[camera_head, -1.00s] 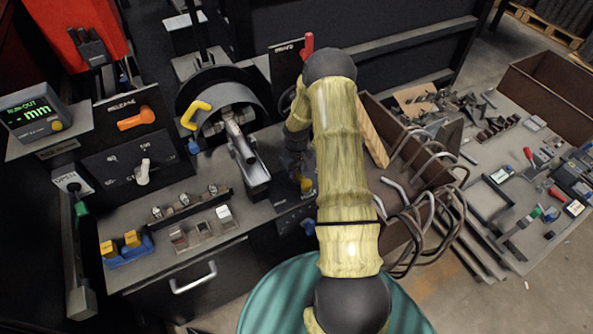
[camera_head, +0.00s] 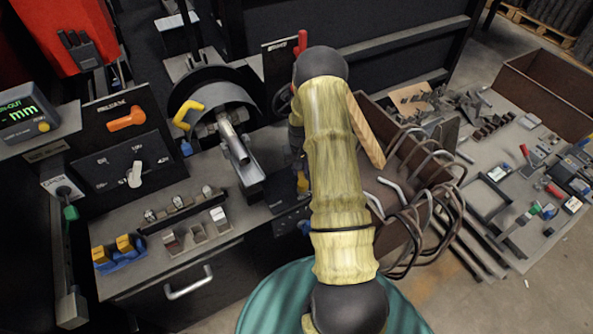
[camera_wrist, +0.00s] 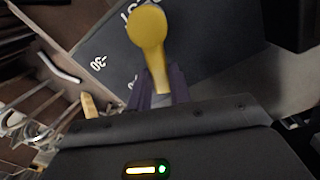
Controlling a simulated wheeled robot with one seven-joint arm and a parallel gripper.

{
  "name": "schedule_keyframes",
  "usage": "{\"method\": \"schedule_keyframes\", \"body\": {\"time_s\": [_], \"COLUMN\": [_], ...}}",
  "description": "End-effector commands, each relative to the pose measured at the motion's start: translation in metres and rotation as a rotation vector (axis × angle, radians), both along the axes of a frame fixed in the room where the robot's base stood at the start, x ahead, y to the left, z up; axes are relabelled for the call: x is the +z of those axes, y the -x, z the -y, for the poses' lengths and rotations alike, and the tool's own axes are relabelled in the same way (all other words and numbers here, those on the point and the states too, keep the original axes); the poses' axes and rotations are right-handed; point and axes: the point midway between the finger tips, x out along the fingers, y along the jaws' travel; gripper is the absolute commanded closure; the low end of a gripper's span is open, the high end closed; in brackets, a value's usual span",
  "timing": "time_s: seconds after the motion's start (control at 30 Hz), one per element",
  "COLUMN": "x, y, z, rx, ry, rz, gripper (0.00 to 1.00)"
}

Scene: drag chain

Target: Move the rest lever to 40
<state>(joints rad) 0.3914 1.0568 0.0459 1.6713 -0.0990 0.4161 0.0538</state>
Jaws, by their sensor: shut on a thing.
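The rest lever has a round yellow knob (camera_wrist: 148,27) and stands out from a dark panel (camera_wrist: 205,45) in the wrist view. Parts of white lettering ending in "ST" and a mark reading 30 show on that panel. My gripper (camera_wrist: 158,92) is shut on the lever's stem below the knob. In the head view a small yellow part of the lever (camera_head: 302,180) shows beside my arm, which hides most of its panel. The 40 mark and the lever's exact setting cannot be made out.
Left of my arm are a metal trough (camera_head: 238,158), a yellow handle (camera_head: 187,113) and a panel with a white selector knob (camera_head: 135,174). Right of it stands a brown bin with bent rods (camera_head: 405,190). A grey table (camera_head: 495,150) with tools lies beyond.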

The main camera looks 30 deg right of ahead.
Motion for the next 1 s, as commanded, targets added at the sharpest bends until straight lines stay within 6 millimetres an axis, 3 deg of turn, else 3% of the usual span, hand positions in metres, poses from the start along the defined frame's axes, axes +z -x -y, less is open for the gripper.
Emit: {"method": "schedule_keyframes", "body": {"time_s": [0.5, 1.0], "x": [0.001, 0.001], "y": [0.011, 0.016], "z": [0.020, 0.024], "rx": [-0.436, -0.553], "ry": [0.002, 0.001], "rz": [0.002, 0.003], "gripper": [1.00, 1.00]}}
